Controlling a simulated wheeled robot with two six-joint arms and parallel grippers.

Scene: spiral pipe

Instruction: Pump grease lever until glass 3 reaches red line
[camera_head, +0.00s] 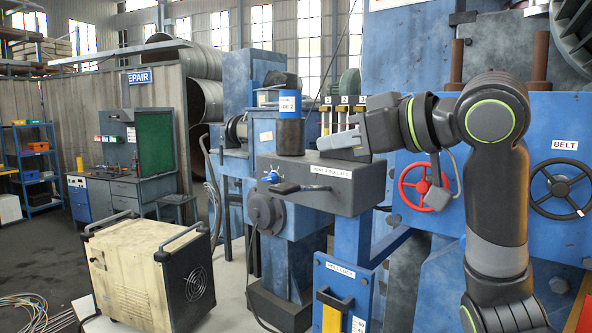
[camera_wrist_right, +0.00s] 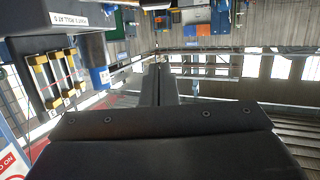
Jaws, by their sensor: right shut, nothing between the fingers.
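A dark cylinder with a blue band (camera_head: 290,125) stands on the box, probably the grease unit. A black lever-like handle (camera_head: 298,188) sticks out from the box front. My right gripper (camera_head: 335,142) is above the box, just below the glasses, and apart from the handle. Its fingers (camera_wrist_right: 159,86) are shut and empty. My left gripper is out of view.
The dark grey box (camera_head: 345,192) carries a white label. A red handwheel (camera_head: 424,187) and a black handwheel (camera_head: 562,187) are on the blue machine at right. A beige cabinet (camera_head: 130,275) stands front left. Open floor shows at far left.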

